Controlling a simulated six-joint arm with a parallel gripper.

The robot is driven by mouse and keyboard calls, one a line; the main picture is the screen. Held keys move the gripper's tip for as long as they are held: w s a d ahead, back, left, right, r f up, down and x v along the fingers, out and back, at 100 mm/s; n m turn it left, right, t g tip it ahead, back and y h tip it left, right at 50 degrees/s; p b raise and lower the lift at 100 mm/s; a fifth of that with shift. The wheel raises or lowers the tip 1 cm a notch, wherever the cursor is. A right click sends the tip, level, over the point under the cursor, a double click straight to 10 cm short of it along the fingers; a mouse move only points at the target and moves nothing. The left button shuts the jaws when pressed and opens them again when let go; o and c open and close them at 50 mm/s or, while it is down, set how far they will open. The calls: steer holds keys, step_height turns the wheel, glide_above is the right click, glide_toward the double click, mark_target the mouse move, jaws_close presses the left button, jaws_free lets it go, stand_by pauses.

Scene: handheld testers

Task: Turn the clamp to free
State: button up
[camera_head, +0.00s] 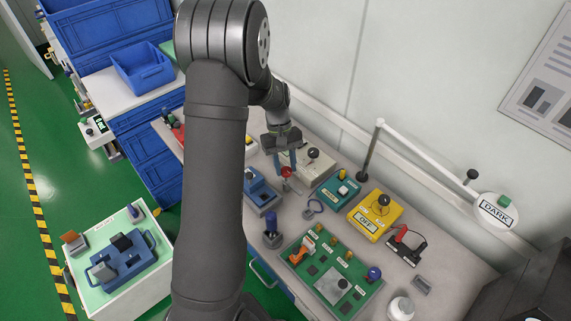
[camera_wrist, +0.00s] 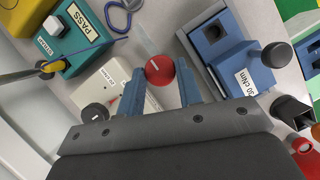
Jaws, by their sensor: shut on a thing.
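A round red knob (camera_wrist: 160,70) with a short white mark shows between the two blue fingers of my gripper (camera_wrist: 160,88) in the wrist view. My gripper is shut on it. In the head view the red knob (camera_head: 286,171) shows just under my gripper (camera_head: 286,160). A blue tester (camera_wrist: 213,45) labelled "30 cNm" stands right beside the knob in the wrist view; in the head view it is the blue block (camera_head: 262,194). I cannot tell which body the knob is fixed to. No clamp or free marking is readable, and what lies under the knob is hidden.
A cream box (camera_wrist: 112,92) with a black knob stands left of the gripper in the wrist view. A teal PASS tester (camera_head: 338,190), a yellow OFF box (camera_head: 375,213) and a green board (camera_head: 330,275) are on the bench. My arm hides part of the bench.

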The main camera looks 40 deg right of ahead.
steer(key=o, duration=0.9)
steer(key=shift+o, duration=0.2)
steer(key=shift+r, duration=0.1)
steer(key=v, duration=1.7)
steer(key=shift+d+r, duration=0.1)
steer(key=x, duration=1.7)
steer(key=shift+f, duration=0.25)
